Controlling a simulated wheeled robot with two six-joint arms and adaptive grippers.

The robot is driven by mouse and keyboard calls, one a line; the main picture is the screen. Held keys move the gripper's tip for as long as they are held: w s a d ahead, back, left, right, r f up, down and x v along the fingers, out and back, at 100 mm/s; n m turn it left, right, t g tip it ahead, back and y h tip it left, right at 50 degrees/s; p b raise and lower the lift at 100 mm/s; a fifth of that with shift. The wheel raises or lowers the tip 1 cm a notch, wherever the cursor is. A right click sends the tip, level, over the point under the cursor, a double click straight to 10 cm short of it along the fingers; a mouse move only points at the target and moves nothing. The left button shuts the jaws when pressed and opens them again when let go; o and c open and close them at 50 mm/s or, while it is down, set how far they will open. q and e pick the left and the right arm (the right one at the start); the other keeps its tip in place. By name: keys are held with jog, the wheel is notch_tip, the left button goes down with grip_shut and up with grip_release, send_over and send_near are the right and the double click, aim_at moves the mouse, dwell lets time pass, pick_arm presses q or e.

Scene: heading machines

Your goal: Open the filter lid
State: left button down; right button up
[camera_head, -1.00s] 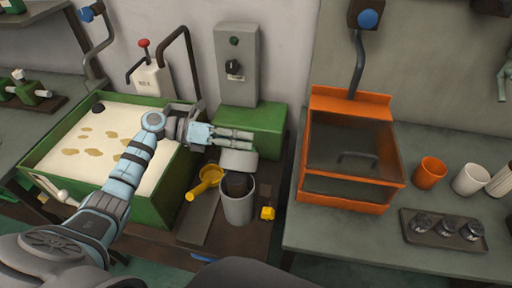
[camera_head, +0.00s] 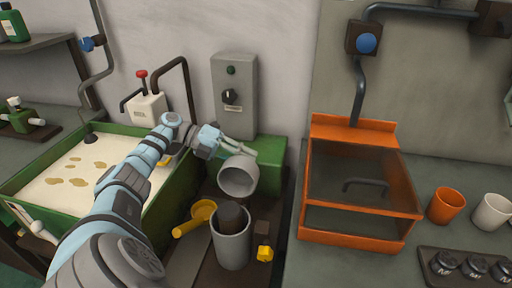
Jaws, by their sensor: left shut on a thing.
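The filter housing (camera_head: 232,247) is a grey upright cylinder, open at the top, with a dark brown core (camera_head: 230,216) standing up inside it. The filter lid (camera_head: 239,179) is a grey round cap. It is tilted, with its hollow side facing toward me, and it is up above and behind the housing, apart from it. My left gripper (camera_head: 240,148) reaches in from the left and is shut on the lid at its top edge. The exact finger contact is partly hidden. My right gripper is not in view.
A yellow scoop (camera_head: 199,217) and a yellow knob (camera_head: 264,253) flank the housing. A green tank (camera_head: 168,200) of pale liquid lies left, under my left arm. A grey switch box (camera_head: 235,95) stands behind. An orange clear-topped box (camera_head: 355,230) is on the right bench.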

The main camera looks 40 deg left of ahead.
pick_arm(q)
jog(key=shift+w+a+f+b, duration=0.1)
jog(key=shift+f+b, duration=0.35)
jog(key=shift+f, duration=0.3)
jog(key=c, duration=1.4)
grip_release()
jog(key=shift+w, duration=0.1)
